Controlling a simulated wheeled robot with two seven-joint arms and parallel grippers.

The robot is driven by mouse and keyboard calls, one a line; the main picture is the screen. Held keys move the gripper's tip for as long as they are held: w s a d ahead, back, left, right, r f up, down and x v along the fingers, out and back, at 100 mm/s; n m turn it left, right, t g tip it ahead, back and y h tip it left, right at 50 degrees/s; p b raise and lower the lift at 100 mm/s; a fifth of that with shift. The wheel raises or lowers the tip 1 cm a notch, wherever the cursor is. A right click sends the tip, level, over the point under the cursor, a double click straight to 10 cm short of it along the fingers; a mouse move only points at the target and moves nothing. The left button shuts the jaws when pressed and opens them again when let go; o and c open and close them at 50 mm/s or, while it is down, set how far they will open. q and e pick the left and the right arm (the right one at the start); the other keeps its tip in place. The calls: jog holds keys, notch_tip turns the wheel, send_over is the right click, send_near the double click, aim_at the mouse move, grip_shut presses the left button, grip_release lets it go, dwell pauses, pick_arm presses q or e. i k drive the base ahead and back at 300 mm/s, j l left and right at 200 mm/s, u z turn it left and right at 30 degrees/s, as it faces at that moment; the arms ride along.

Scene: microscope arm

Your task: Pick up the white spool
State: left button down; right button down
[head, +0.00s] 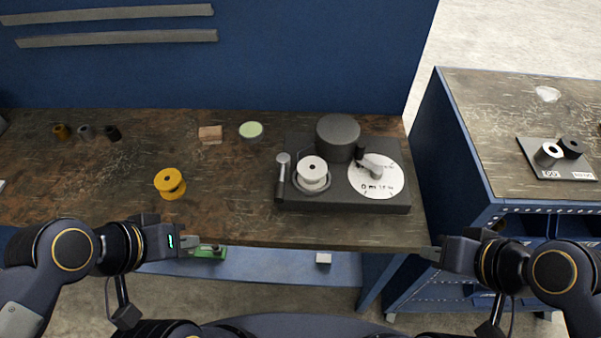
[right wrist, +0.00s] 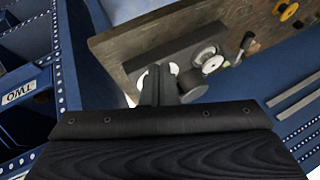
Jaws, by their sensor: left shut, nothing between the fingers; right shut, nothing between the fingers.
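The white spool (head: 313,172) stands upright in a ring-shaped holder on the left part of a dark device (head: 335,203) on the workbench. In the right wrist view the white spool (right wrist: 212,64) shows small, beyond the fingers. My left gripper (head: 222,248) is shut and empty at the bench's front edge, to the left of and nearer than the spool. My right gripper (head: 427,253) is shut and empty off the bench's front right corner, right of the spool. Its fingers (right wrist: 155,85) show in the right wrist view.
The device also bears a dark cylinder (head: 338,137), a white dial (head: 390,187) and a lever (head: 282,175). A yellow spool (head: 170,183) and a green-topped round tin (head: 251,131) stand on the bench. A side cabinet (head: 480,110) holds a plate with white-and-black pieces. The bench's front middle is clear.

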aim_at(312, 170)
jog(key=l+u, duration=0.1)
jog(key=u, duration=0.7)
jog(key=l+u, duration=0.1)
jog(key=u, duration=0.3)
jog(key=k+u, duration=0.1)
jog(key=u, duration=0.25)
jog(key=k+l+u, duration=0.1)
jog(key=k+l, duration=0.15)
jog(key=l, duration=0.15)
